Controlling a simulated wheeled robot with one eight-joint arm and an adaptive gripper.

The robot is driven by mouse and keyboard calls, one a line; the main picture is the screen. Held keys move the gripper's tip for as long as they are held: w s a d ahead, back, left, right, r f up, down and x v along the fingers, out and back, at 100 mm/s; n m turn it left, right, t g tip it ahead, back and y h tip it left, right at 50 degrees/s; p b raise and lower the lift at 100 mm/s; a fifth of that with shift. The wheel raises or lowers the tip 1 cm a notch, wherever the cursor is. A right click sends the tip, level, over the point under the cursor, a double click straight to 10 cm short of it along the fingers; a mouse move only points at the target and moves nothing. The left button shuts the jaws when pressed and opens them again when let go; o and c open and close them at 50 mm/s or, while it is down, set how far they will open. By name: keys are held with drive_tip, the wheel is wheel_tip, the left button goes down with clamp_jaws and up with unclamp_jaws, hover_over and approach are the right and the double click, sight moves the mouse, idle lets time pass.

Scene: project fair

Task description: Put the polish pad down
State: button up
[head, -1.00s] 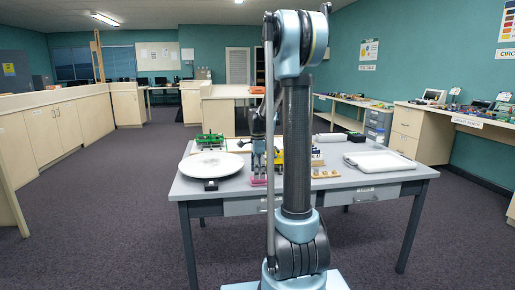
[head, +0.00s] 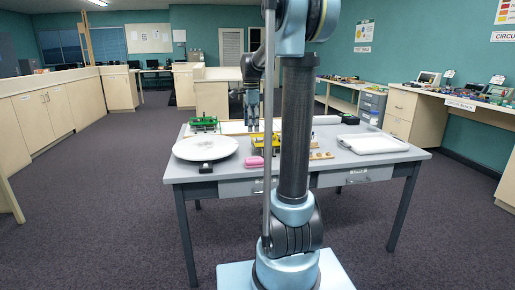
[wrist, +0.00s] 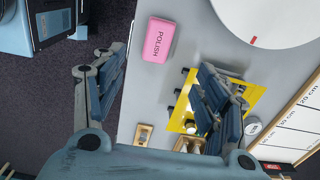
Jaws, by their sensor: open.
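The pink polish pad (head: 257,162) lies on the grey table (head: 230,188) near its front edge, just left of my arm's column. In the wrist view the pad (wrist: 158,39) lies flat, lettered "POLISH", close to the table edge. My gripper (wrist: 158,92) is open, its two fingers wide apart with nothing between them. In the head view my gripper (head: 251,122) hangs above the table, clear of the pad.
A white round disc (head: 205,147) lies left of the pad. A yellow fixture (head: 265,143) stands just behind the pad. A green fixture (head: 204,123) and a white tray (head: 372,143) are also on the table. A marked board (wrist: 300,115) lies beyond the yellow fixture.

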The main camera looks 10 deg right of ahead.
drive_tip(key=s+f+n+t, duration=0.15)
drive_tip(key=s+n, duration=0.25)
drive_tip(key=s, duration=0.6)
drive_tip(key=s+f+n, duration=0.3)
drive_tip(key=s+n, duration=0.2)
drive_tip(key=s, duration=0.4)
drive_tip(key=s+d+f+n, duration=0.1)
drive_tip(key=s+f+n, duration=0.8)
drive_tip(key=s+f, duration=0.4)
drive_tip(key=s, duration=0.3)
drive_tip(key=shift+f+t, duration=0.35)
drive_tip(key=shift+f, duration=0.05)
drive_tip(key=shift+w+f, duration=0.2)
drive_tip(key=shift+w, duration=0.25)
drive_tip(key=shift+o, duration=0.3)
